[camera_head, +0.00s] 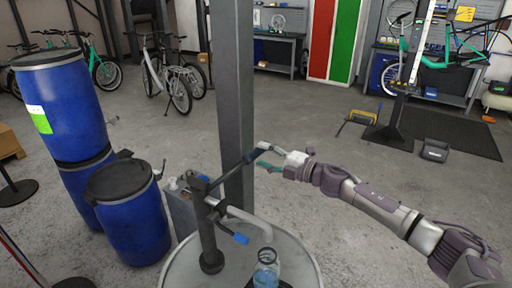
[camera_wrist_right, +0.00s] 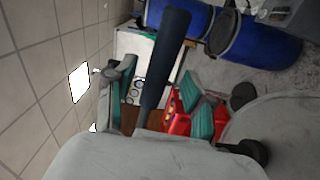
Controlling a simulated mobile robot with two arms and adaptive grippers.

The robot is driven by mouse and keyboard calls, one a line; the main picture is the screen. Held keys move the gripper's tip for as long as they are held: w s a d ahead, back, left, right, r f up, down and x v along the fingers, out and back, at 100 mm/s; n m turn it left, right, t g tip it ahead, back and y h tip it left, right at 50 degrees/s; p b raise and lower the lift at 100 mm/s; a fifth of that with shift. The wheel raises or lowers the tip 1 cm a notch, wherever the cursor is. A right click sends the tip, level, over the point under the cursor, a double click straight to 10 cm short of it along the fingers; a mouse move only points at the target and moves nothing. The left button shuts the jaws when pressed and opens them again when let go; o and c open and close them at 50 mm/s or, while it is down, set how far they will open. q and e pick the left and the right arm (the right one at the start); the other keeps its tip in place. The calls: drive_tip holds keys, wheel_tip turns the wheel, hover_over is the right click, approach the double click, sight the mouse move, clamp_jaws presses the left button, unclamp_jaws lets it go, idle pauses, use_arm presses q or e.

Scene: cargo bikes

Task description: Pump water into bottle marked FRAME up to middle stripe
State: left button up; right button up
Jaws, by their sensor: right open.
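A dark hand pump (camera_head: 207,225) stands on a pale round drum top (camera_head: 190,272). Its lever (camera_head: 236,168) slopes up to the right. A pale curved spout (camera_head: 250,218) ends just above a clear bottle (camera_head: 267,272) with a bluish lower part; I cannot read its marking or stripes. My right gripper (camera_head: 266,160) is at the lever's far end. In the right wrist view the lever's dark blue grip (camera_wrist_right: 165,62) lies between the two teal-padded fingers (camera_wrist_right: 162,103), which are open. I cannot tell whether they touch it. My left gripper is not in view.
Blue barrels (camera_head: 135,220) stand left of the pump, and a grey post (camera_head: 233,90) rises close behind the lever. A green bike on a stand (camera_head: 400,110) is at the back right. Concrete floor between is mostly clear. Red boxes (camera_wrist_right: 178,120) show in the wrist view.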

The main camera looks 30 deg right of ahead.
sight(260, 154)
drive_tip(key=x, duration=0.2)
drive_tip(key=shift+w+a+r+p, duration=0.1)
drive_tip(key=shift+w+a+p, duration=0.05)
drive_tip(key=shift+w+p, duration=0.15)
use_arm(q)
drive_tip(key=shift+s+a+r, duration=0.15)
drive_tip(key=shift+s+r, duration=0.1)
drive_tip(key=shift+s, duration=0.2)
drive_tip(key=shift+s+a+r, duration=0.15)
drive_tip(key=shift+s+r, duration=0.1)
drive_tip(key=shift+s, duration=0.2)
use_arm(e)
drive_tip(key=shift+w+a, duration=0.2)
drive_tip(key=shift+w, duration=0.05)
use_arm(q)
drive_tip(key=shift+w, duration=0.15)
use_arm(e)
clamp_jaws()
